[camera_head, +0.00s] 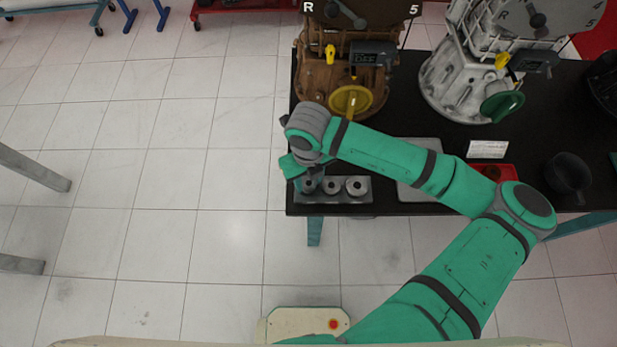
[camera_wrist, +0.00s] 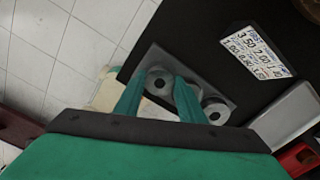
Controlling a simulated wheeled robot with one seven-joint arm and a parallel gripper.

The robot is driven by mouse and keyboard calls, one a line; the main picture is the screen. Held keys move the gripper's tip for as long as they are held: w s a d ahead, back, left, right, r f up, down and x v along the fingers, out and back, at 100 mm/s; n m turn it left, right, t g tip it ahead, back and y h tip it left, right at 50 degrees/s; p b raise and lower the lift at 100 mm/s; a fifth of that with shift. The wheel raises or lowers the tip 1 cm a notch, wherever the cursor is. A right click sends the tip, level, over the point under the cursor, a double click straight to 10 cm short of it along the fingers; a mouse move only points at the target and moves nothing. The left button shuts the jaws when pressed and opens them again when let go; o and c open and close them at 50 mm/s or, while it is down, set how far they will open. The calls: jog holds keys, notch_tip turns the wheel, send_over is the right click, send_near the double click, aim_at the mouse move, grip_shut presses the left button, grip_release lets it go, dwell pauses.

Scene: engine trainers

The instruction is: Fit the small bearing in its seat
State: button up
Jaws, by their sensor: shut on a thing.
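The small bearing (camera_wrist: 158,82) is a grey ring with a dark centre, between my fingertips in the wrist view. My gripper (camera_wrist: 157,80) is shut on it, with one teal finger on each side. In the head view my gripper (camera_head: 309,180) points down over the left end of a grey metal block (camera_head: 333,199) at the table's front left corner. A middle ring (camera_head: 333,187) and a right ring (camera_head: 357,186) show on the block, beside the gripper. My fingers hide part of the block. I cannot tell whether the held bearing touches the block, and no empty seat is clearly visible.
A brown engine trainer (camera_head: 330,75) and a white one (camera_head: 465,85) stand behind my arm on the black table. A grey tray (camera_head: 420,150), a white card (camera_head: 488,149), a red tray (camera_head: 500,173) and a black cup (camera_head: 569,175) lie to the right.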

jog(key=shift+f, duration=0.85)
dwell(0.7)
jog(key=o, duration=1.2)
notch_tip(320, 180, up, 11)
jog(key=shift+f, duration=0.1)
